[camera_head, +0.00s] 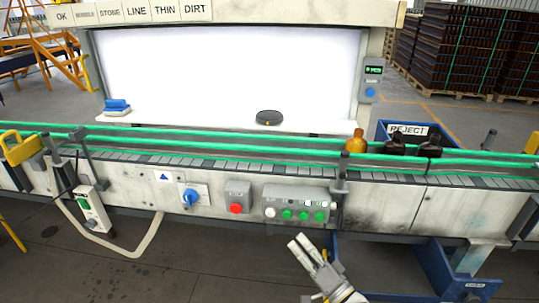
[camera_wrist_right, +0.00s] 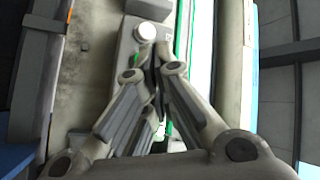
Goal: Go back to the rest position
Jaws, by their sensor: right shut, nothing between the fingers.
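My right gripper (camera_head: 302,245) is in front of the conveyor's front panel, below the button box (camera_head: 296,210). It is shut with nothing between its fingers. In the right wrist view the closed fingertips (camera_wrist_right: 155,52) point at the button box (camera_wrist_right: 143,38) with its white button; I cannot tell whether they touch it. My left gripper is not in view in either picture.
An amber bottle (camera_head: 356,142) and two darker bottles (camera_head: 395,146) (camera_head: 431,146) stand on the conveyor between green rails (camera_head: 230,148). A blue reject bin (camera_head: 382,131) is behind. A blue bin (camera_head: 375,262) sits low right of my gripper. Floor at front left is clear.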

